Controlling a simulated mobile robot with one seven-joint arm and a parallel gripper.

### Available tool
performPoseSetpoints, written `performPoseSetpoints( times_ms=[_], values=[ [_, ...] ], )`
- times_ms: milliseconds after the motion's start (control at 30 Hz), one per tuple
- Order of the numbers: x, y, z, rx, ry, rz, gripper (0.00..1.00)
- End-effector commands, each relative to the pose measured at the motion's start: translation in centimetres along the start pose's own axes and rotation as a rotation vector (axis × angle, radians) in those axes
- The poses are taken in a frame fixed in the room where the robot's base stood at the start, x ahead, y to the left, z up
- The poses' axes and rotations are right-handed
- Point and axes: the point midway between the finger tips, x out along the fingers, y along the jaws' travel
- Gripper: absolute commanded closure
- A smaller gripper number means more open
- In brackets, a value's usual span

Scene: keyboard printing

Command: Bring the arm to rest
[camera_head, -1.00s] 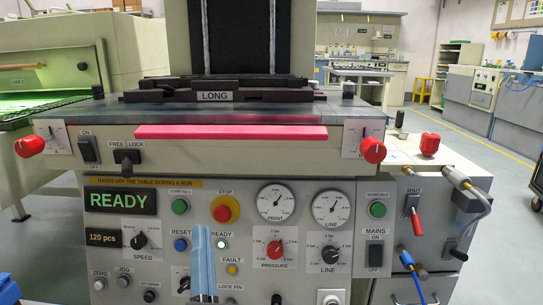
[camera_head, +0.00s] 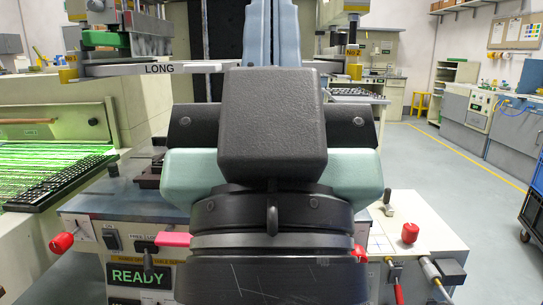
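My gripper (camera_head: 271,30) fills the middle of the head view, seen from behind. Its black wrist and housing are large and close. Two light blue fingers point upward from behind the housing, side by side with a thin dark line between them.
A READY display (camera_head: 138,276) is lit. The pink bar (camera_head: 174,239) and black fixture (camera_head: 148,175) are partly hidden. A pale bar labelled LONG (camera_head: 160,68) shows above. A dark keyboard (camera_head: 62,182) lies on the green-lit conveyor at left. Open floor (camera_head: 440,170) lies at right.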

Motion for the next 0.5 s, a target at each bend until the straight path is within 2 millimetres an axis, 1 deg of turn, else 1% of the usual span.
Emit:
performPoseSetpoints(
  times_ms=[33, 500],
  values=[
    [2.4, 0.0, -2.2, -0.001, 0.000, 0.000, 1.00],
    [13.0, -0.1, -12.2, -0.002, -0.001, -0.001, 1.00]
  ],
)
